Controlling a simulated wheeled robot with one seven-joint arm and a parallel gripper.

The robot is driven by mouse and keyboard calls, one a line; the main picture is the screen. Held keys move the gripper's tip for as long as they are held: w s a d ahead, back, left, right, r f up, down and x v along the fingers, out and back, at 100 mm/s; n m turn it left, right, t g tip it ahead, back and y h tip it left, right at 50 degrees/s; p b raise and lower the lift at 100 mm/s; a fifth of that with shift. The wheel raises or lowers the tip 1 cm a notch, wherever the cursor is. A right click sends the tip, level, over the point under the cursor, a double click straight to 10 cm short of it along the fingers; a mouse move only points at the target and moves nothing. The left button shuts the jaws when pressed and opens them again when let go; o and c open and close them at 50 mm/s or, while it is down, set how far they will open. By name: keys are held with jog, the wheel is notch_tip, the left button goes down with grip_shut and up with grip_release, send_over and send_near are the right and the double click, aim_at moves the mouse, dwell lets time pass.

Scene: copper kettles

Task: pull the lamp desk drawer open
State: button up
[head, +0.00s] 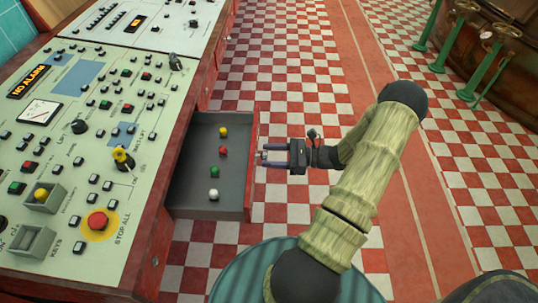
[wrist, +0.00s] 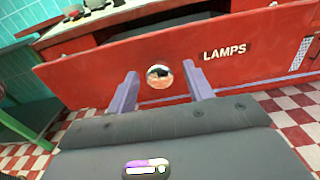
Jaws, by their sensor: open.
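The lamp desk drawer (head: 190,165) stands pulled out of the desk in the head view, its grey inside showing. Its red front (wrist: 100,64) bears the word LAMPS in the wrist view. A round shiny knob (wrist: 159,76) sits on that front. My gripper (head: 264,155) is open just outside the drawer front. In the wrist view its two fingers (wrist: 160,72) stand one on each side of the knob, with a gap on both sides. The knob is hard to make out in the head view.
In the drawer lie a yellow ball (head: 223,131), a red ball (head: 223,151), a green ball (head: 214,170) and a white ball (head: 213,194). The control desk (head: 110,150) fills the left. Checkered floor beyond the drawer is clear.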

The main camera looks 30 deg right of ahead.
jog(key=v, duration=1.6)
jog(key=shift+d, duration=0.2)
jog(key=shift+s, duration=0.15)
